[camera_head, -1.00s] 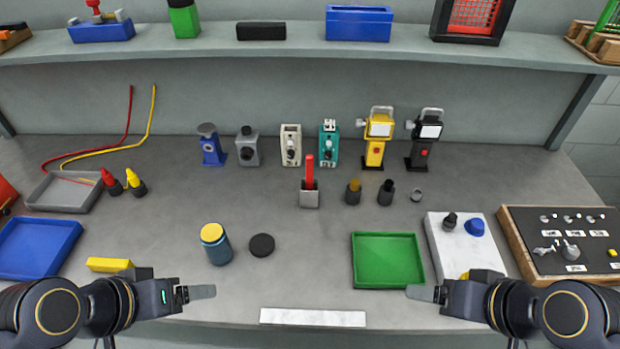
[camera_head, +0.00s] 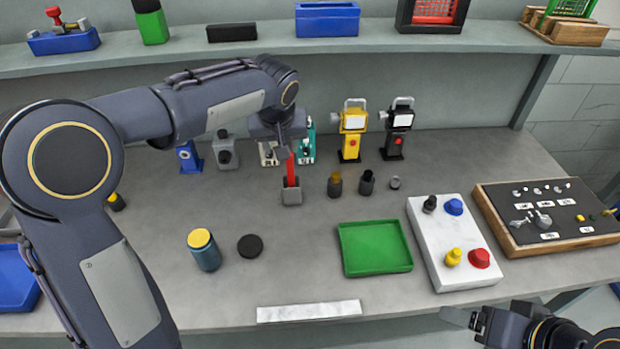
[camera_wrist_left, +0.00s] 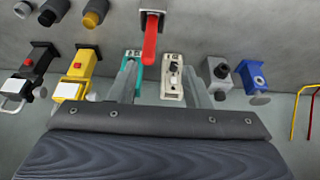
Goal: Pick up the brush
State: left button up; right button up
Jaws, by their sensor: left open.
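The brush (camera_head: 291,169) shows as a red handle standing upright in a small grey holder (camera_head: 291,197) in the middle of the table. Its lower end is hidden in the holder. In the left wrist view the red handle (camera_wrist_left: 150,40) points toward the camera. My left gripper (camera_head: 284,146) is over the back of the table, close above and behind the handle. In the left wrist view its two fingers (camera_wrist_left: 160,72) are apart with nothing between them; the handle lies just beyond the tips. My right gripper (camera_head: 458,317) is at the front edge, seen side-on.
Teal (camera_head: 308,146) and cream (camera_head: 268,153) devices stand just behind the brush, partly hidden by my left gripper. A yellow lamp (camera_head: 352,135) and dark bottles (camera_head: 335,186) stand to the right. A green tray (camera_head: 375,248) and blue jar (camera_head: 204,252) are in front.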

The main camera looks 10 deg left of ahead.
pick_arm(q)
jog(key=w+d, duration=0.1)
jog(key=p, duration=0.2)
send_over(291, 177)
notch_tip(291, 177, down, 7)
jog(key=shift+w+a+f, duration=0.15)
jog(key=shift+w, duration=0.25)
jog(key=shift+c, duration=0.3)
grip_shut()
